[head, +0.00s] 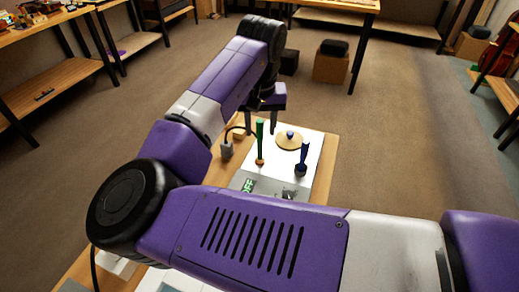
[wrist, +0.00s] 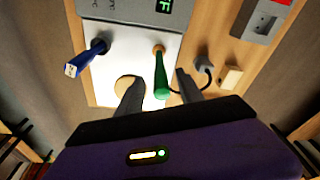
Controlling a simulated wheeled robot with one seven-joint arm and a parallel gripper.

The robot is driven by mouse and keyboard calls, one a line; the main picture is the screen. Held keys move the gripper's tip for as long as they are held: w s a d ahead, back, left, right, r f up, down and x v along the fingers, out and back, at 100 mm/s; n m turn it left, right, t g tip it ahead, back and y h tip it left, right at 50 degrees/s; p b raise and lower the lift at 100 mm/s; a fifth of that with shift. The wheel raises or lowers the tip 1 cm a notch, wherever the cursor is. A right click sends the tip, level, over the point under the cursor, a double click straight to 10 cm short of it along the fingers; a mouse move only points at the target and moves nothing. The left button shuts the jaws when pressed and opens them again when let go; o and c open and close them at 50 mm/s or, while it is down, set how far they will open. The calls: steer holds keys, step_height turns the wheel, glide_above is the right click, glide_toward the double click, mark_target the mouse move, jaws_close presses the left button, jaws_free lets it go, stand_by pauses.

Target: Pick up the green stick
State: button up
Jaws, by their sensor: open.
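The green stick (head: 260,139) stands upright on the white board (head: 313,150), on a small brownish foot. In the wrist view the green stick (wrist: 161,75) shows between the two fingers, nearer the right one. My gripper (head: 264,122) is open and empty, at the far side of the stick in the head view. Its fingers (wrist: 159,88) also show in the wrist view, apart from each other. I cannot tell whether either finger touches the stick.
A blue stick (head: 304,156) stands to the right; it also shows in the wrist view (wrist: 88,56). A grey plug with a black cable (head: 227,150) is at the left. My arm hides the bench's near part.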

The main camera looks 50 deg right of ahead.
mark_target(260, 143)
steer(key=shift+w+d+f, duration=0.1)
steer(key=shift+w+f, duration=0.1)
steer(key=shift+f, duration=1.25)
steer(key=shift+c, duration=0.2)
jaws_close()
